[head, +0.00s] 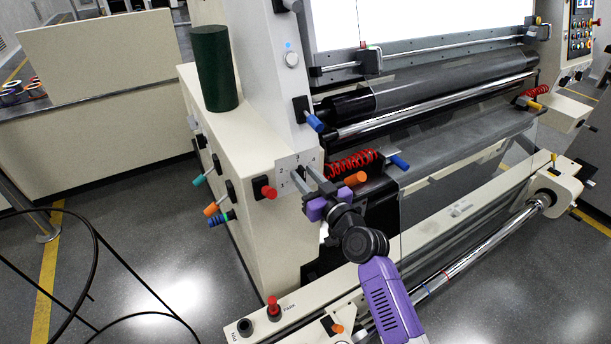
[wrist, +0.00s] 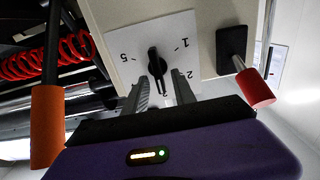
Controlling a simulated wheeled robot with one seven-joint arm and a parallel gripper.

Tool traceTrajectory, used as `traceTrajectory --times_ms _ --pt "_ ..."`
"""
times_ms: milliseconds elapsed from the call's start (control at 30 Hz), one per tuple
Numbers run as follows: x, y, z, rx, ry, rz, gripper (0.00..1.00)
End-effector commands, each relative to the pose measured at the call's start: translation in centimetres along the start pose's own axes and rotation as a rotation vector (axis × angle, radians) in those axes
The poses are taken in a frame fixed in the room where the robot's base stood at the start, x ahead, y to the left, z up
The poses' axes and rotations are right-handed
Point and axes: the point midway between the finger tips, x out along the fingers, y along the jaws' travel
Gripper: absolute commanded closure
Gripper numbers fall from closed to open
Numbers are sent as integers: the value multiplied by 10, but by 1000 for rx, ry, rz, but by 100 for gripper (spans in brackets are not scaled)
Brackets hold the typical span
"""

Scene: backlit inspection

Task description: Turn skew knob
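The skew knob (wrist: 157,65) is a black pointer knob on a white dial plate (wrist: 182,28) in the wrist view. Printed numbers, among them 1, 2 and 5, ring it. In the head view the plate (head: 284,163) sits on the cream machine side, with the knob mostly hidden by my fingers. My gripper (wrist: 162,84) is open, its two grey fingers apart, one on each side of the knob's lower end in the wrist view. I see no clear contact. My gripper (head: 304,173) also shows at the dial in the head view.
A red-handled lever (wrist: 257,88) stands close to the right of the dial in the wrist view, and an orange handle (wrist: 47,125) to the left. A red coiled hose (head: 352,163) and a blue handle (head: 314,122) are near in the head view. Open floor (head: 150,270) lies left.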

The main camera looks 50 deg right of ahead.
Motion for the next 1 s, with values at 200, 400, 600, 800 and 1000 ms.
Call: traceTrajectory --times_ms 200,400,600,800,1000 --pt "0 0 0 0 0 0 100" --pt "0 0 0 1 0 0 100" --pt "0 0 0 26 0 0 100" --pt "0 2 1 119 0 0 100" --pt "0 4 1 280 0 0 100"
